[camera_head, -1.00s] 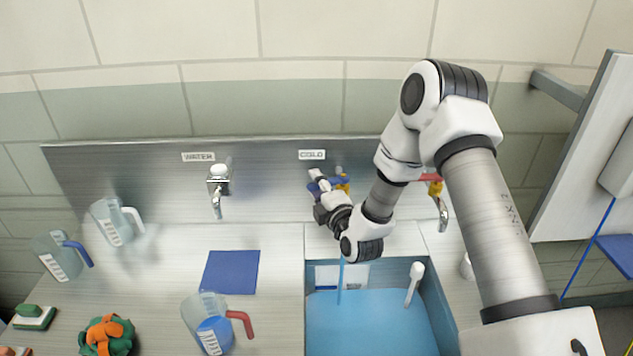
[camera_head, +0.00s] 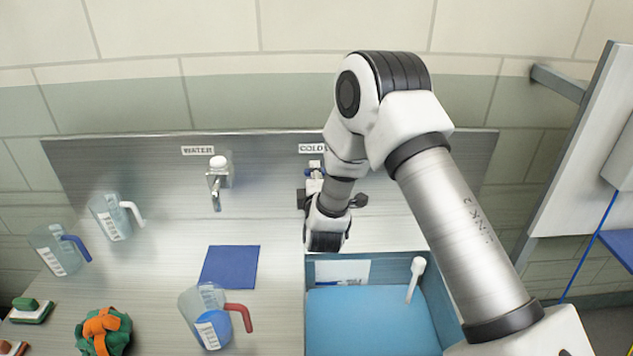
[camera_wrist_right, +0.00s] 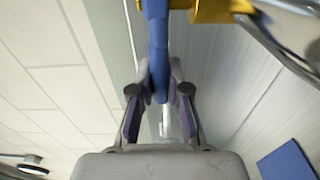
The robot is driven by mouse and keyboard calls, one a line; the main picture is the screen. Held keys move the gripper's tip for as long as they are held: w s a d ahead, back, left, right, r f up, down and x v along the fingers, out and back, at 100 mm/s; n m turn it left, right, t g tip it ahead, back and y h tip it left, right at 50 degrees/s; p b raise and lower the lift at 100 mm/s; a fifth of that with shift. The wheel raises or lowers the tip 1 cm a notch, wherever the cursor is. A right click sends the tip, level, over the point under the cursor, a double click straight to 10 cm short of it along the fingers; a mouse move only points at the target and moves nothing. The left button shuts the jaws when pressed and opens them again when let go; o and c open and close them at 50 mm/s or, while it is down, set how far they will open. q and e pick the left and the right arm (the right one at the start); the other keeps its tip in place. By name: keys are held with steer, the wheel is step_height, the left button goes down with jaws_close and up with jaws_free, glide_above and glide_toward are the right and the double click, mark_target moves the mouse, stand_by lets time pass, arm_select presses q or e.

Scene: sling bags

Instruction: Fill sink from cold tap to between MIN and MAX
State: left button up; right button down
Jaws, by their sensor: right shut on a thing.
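The sink (camera_head: 435,300) is at the lower right of the head view and holds blue water (camera_head: 370,320). Its level marks cannot be read from here. My right gripper (camera_wrist_right: 160,95) is shut on the blue lever (camera_wrist_right: 157,40), with a finger on each side. The yellow tap part (camera_wrist_right: 215,10) shows beyond it in the wrist view. No falling stream shows below my wrist. My left gripper is not in view.
A white-handled thing (camera_head: 415,278) leans in the sink, near a white label (camera_head: 342,272). The WATER tap (camera_head: 217,180), a blue mat (camera_head: 230,267), a red-handled jug (camera_head: 208,318) and two other jugs (camera_head: 112,217) stand left. My right arm covers the counter right of the sink.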

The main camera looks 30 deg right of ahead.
steer(key=shift+w+d+r+m+h, duration=0.1)
steer(key=shift+w+r+m+h, duration=0.15)
steer(key=shift+m+h, duration=0.2)
steer(key=shift+g, duration=0.3)
steer(key=c, duration=1.2)
jaws_free()
steer(key=shift+o, duration=0.4)
steer(key=shift+w+d+f, duration=0.1)
steer(key=shift+w+f, duration=0.05)
steer(key=shift+f, duration=0.1)
steer(key=v, duration=1.2)
steer(key=shift+d, duration=0.1)
